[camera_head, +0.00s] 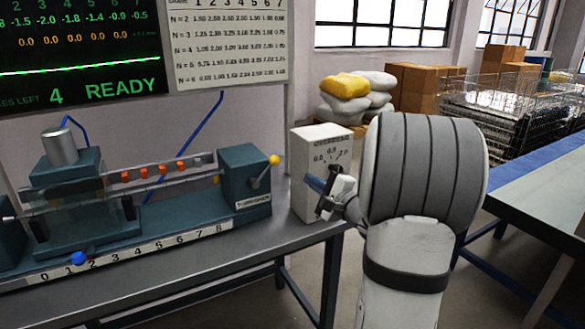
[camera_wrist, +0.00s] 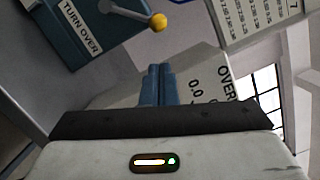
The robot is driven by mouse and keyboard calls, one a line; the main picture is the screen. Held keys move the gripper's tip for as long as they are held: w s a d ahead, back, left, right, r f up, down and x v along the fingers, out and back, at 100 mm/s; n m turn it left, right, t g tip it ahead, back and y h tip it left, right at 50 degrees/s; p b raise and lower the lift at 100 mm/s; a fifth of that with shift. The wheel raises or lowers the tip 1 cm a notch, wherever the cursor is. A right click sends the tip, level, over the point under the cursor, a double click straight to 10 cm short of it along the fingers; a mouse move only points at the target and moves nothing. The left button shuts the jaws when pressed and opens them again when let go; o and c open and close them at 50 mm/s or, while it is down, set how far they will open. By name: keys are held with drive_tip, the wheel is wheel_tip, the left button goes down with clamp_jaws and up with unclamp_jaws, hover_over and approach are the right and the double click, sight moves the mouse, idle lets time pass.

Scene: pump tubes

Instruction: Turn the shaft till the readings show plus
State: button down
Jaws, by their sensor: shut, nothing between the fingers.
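The pump rig with the clear tube (camera_head: 160,180) stands on the bench at left; several orange pieces show along the tube. At its right end is a teal block (camera_head: 240,178) with a "TURN OVER" label, a short lever and a yellow knob (camera_head: 274,160); the knob also shows in the wrist view (camera_wrist: 158,22). The readings screen (camera_head: 75,50) shows minus values in its upper row, 0.0 values below, a green line, "4" and "READY". My gripper (camera_head: 315,184) has its blue fingers (camera_wrist: 157,85) together and empty, by the white dial box (camera_head: 308,150); contact is unclear.
The white box carries a dial with numbers. A printed chart (camera_head: 230,45) hangs beside the screen. A blue knob (camera_head: 79,258) sits at the numbered scale (camera_head: 130,248) on the bench front. Another table (camera_head: 550,180) stands at right, with crates and cartons behind.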

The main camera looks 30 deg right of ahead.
sight(266, 171)
drive_tip(key=x, duration=1)
drive_tip(key=shift+p, duration=0.3)
